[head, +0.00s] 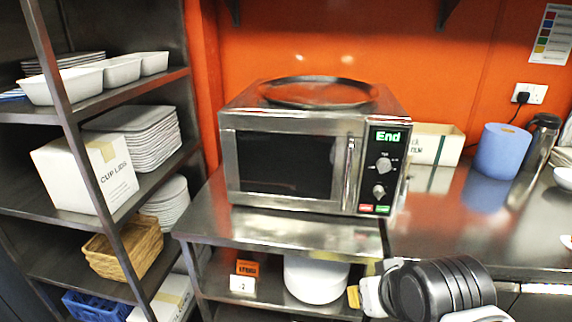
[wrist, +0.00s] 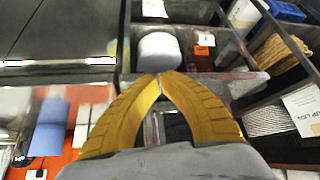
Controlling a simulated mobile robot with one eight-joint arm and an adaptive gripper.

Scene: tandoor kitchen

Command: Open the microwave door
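The steel microwave (head: 300,145) sits on a metal counter at the centre of the head view. Its door (head: 278,162) is shut, with a dark window and a vertical steel handle (head: 349,165) on the right side. The control panel (head: 383,170) beside the handle reads "End". My gripper, with yellow fingers, is low in front of the counter, to the lower right of the microwave and apart from the handle. In the wrist view my gripper (wrist: 160,80) has its fingertips together with nothing visible between them. The fingers hide much of the microwave there.
A round tray (head: 318,92) lies on the microwave. Shelves with a white box (head: 88,170), plates and a basket (head: 125,247) stand left. A blue roll (head: 502,150) and a flask stand on the counter at right. The counter strip before the door is clear.

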